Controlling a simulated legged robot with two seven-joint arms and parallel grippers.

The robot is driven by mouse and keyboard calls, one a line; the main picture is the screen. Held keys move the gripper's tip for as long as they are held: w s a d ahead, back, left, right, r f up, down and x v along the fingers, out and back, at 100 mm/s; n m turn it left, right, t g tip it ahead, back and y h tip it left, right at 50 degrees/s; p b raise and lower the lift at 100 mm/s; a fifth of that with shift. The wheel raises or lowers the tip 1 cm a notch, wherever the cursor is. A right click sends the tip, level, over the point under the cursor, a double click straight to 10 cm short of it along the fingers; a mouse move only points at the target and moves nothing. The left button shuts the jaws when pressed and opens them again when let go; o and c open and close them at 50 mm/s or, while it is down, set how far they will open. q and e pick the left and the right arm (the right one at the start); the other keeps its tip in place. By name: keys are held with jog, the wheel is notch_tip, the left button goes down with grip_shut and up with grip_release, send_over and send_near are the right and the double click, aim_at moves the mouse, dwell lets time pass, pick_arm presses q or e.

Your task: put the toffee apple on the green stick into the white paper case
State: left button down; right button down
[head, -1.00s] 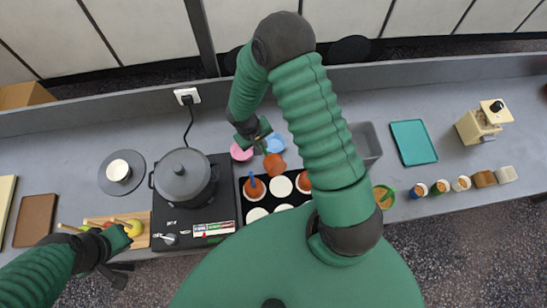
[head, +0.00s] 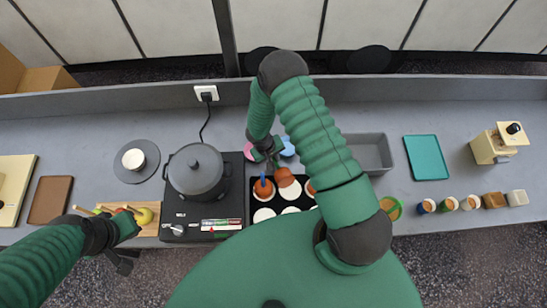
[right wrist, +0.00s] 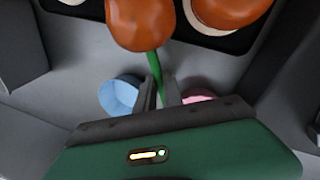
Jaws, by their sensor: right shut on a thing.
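My right gripper (head: 268,153) is shut on the green stick (right wrist: 154,66) of a brown toffee apple (head: 285,177). In the right wrist view the apple (right wrist: 140,22) is beyond the fingertips (right wrist: 160,95). A toffee apple with a blue stick (head: 263,190) sits to its left. White paper cases (head: 264,215) show empty in the front row. My left gripper (head: 130,220) is by a yellow apple (head: 145,215); its jaws are unclear.
Pink and blue bowls (right wrist: 119,94) stand close beside my right gripper. A dark pot (head: 196,172) on a hob is left of the tray. Another toffee apple (right wrist: 225,10) sits in a white case beside the held one. A grey bin (head: 366,152) stands to the right.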

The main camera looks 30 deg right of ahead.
jog(key=shift+w+f+b, duration=0.2)
jog(key=shift+f+b, duration=0.1)
jog(key=shift+f, duration=0.1)
jog(key=c, duration=1.5)
grip_release()
jog(key=shift+r, duration=0.15)
jog(key=shift+s, duration=0.15)
jog(key=shift+r, duration=0.1)
